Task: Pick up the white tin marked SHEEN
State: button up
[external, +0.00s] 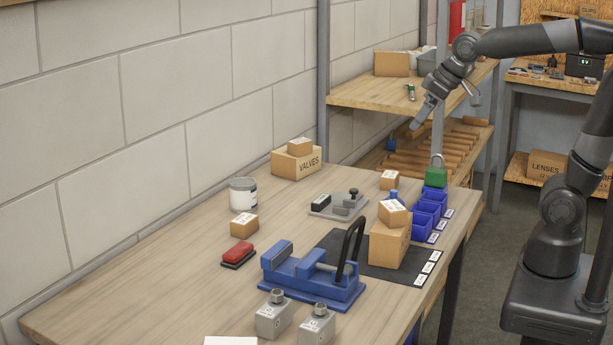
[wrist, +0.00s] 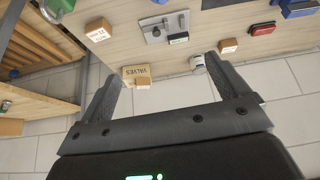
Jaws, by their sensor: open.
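A white tin (external: 243,194) with a grey lid stands upright on the wooden workbench (external: 185,262), near the block wall. Its lettering is too small to read. In the wrist view the tin (wrist: 198,64) shows small, near the inner edge of the right-hand finger. My gripper (external: 416,124) is in the air beyond the bench's far right corner, well apart from the tin. In the wrist view my gripper (wrist: 168,76) has its two fingers wide apart, with nothing held between them.
A small carton (external: 244,225) stands just in front of the tin, and a VALVES box (external: 296,165) behind it. A grey fixture plate (external: 338,206), blue vise (external: 312,275) and stacked cartons (external: 390,243) occupy the bench. A wooden shelf (external: 372,96) stands near my gripper.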

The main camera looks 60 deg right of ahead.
jog(key=w+a, duration=0.3)
jog(key=w, duration=1.1)
jog(key=n, duration=0.1)
send_near(250, 182)
jog(key=shift+n+t+y, duration=0.3)
jog(key=shift+y, duration=0.1)
jog(key=x, duration=0.7)
jog(key=shift+s+d+f, duration=0.15)
jog(key=shift+d+f, duration=0.05)
jog(key=shift+f, duration=0.15)
jog(key=shift+x, duration=3.15)
jog(key=c, duration=1.3)
jog(key=shift+r, duration=0.2)
